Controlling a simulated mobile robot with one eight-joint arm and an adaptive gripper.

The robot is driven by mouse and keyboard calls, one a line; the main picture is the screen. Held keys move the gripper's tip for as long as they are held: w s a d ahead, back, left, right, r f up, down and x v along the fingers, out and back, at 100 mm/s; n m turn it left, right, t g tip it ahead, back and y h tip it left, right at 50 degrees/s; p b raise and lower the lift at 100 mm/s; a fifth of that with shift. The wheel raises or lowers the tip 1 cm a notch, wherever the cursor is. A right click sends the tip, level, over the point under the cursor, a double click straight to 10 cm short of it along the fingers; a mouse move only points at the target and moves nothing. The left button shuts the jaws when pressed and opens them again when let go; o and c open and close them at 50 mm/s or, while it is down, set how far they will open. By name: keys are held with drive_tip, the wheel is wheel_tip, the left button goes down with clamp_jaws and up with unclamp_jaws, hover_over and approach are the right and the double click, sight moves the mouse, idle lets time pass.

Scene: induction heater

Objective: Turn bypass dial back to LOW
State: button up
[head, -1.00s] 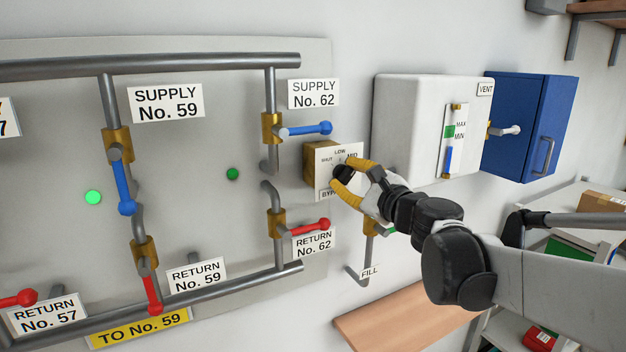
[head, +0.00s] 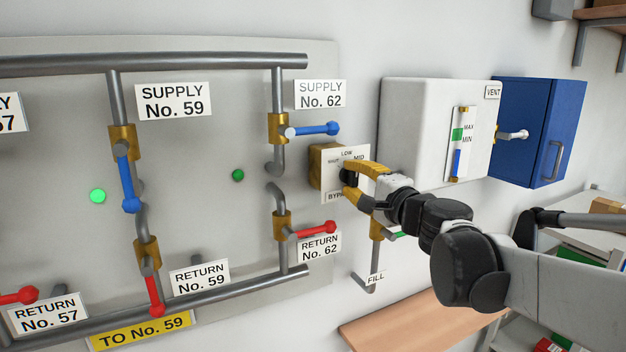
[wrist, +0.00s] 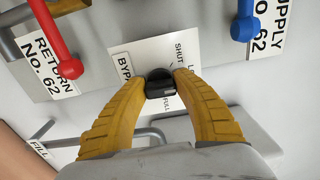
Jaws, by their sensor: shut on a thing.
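The bypass dial is a black knob (wrist: 160,84) on a white plate (head: 332,168) marked SHUT, LOW and MID, on a brass valve body (head: 315,166). In the wrist view the knob sits between the two yellow fingertips of my gripper (wrist: 161,80), which touch it from both sides. In the head view my gripper (head: 352,182) reaches the plate from the right and covers part of the knob and plate. I cannot tell exactly which mark the knob points to. The BYPASS label (wrist: 123,68) is partly hidden.
The blue SUPPLY No. 62 handle (head: 318,129) is just above the dial and the red RETURN No. 62 handle (head: 316,229) just below. A white tank (head: 425,120) and blue cabinet (head: 540,125) stand to the right. A fill pipe (head: 372,265) is below.

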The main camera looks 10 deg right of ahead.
idle(0.5)
drive_tip(key=o, duration=1.2)
drive_tip(key=shift+w, duration=0.1)
drive_tip(key=v, duration=1.2)
